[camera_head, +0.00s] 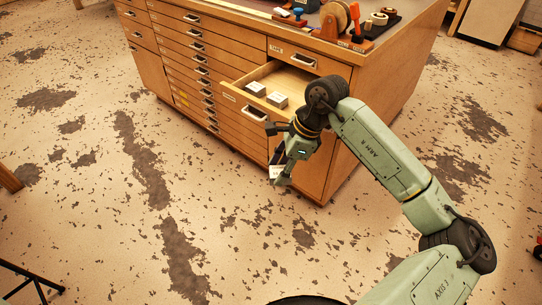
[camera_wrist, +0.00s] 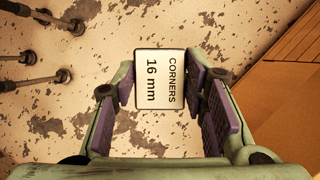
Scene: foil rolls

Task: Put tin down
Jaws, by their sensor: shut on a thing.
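A small tin (camera_wrist: 160,80) with a white label reading "CORNERS 16 mm" is between the purple pads of my gripper (camera_wrist: 162,88) in the wrist view. My gripper is shut on it. In the head view my gripper (camera_head: 281,170) hangs in front of the wooden cabinet, below the open drawer (camera_head: 300,80); the tin (camera_head: 275,172) shows partly at its end, above the floor. Two similar tins stand in the drawer: one at the left (camera_head: 256,89) and one nearer the middle (camera_head: 277,99). My arm covers the drawer's right part.
The wooden cabinet (camera_head: 165,65) has many closed drawers. On its top stand an orange tool (camera_head: 355,25) and several rolls. The cabinet side (camera_wrist: 275,95) shows at right in the wrist view. The worn floor (camera_head: 90,210) is open at left; a dark stand (camera_head: 30,280) is at lower left.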

